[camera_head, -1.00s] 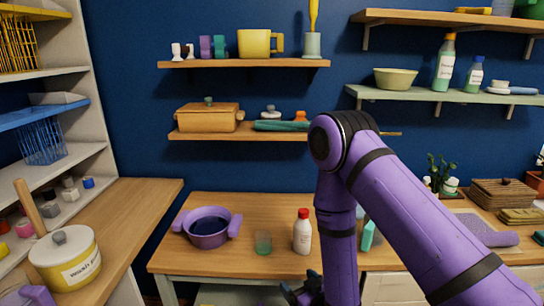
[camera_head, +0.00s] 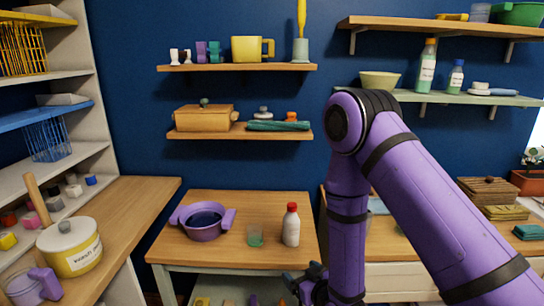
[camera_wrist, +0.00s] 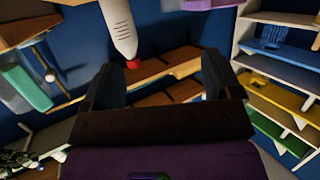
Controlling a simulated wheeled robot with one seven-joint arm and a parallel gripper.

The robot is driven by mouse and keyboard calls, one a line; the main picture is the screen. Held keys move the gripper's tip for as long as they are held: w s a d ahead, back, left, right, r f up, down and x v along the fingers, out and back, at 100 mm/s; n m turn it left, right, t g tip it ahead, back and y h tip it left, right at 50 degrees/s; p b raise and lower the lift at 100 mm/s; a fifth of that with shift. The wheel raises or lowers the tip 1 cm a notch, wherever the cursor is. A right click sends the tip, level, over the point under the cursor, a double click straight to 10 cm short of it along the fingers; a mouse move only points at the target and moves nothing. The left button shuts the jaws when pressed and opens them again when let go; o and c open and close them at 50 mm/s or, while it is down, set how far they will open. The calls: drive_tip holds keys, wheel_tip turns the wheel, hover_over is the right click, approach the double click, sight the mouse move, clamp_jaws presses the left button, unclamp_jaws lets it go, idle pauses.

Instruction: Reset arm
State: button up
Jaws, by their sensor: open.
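My purple arm rises at the right of the head view and bends down at its dark elbow. My gripper (camera_head: 304,288) is low in the head view, in front of the table's right part and partly cut off by the lower edge. In the wrist view my gripper (camera_wrist: 162,78) has its two dark fingers wide apart with nothing held between them. A white bottle with a red cap (camera_head: 291,228) stands upright on the wooden table, apart from the gripper. The bottle also shows tilted at the top of the wrist view (camera_wrist: 119,28).
A purple pot (camera_head: 202,232) and a small green glass (camera_head: 255,236) stand on the table (camera_head: 185,251). A yellow lidded pot (camera_head: 71,252) is on the left counter (camera_head: 128,212). Wall shelves (camera_head: 237,68) hold mugs, a casserole and bottles. The table front is bare.

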drive_tip(key=w+d+r+m+g+h, duration=0.1)
drive_tip(key=w+d+r, duration=0.1)
drive_tip(key=r, duration=0.4)
drive_tip(key=w+d+r+h, duration=0.1)
drive_tip(key=w+d+r, duration=0.15)
drive_tip(key=r, duration=0.45)
drive_tip(key=s+d+r+m+g+h, duration=0.1)
drive_tip(key=s+d+r, duration=0.1)
drive_tip(key=d+r, duration=0.3)
drive_tip(key=s+d+r+g+h, duration=0.1)
drive_tip(key=s+d+r+h, duration=0.1)
drive_tip(key=r, duration=0.5)
drive_tip(key=s+d+r+m+g, duration=0.1)
drive_tip(key=s+d+r, duration=0.2)
drive_tip(key=s, duration=0.6)
drive_tip(key=s+d+r+m+g+h, duration=0.1)
drive_tip(key=s+d+r, duration=0.3)
drive_tip(key=s, duration=0.5)
drive_tip(key=s+d+r+m+g+h, duration=0.1)
drive_tip(key=s+d+r+g, duration=0.1)
drive_tip(key=s+r, duration=0.5)
drive_tip(key=shift+s+d+m+g, duration=0.35)
drive_tip(key=shift+s+d, duration=0.4)
drive_tip(key=shift+s, duration=0.25)
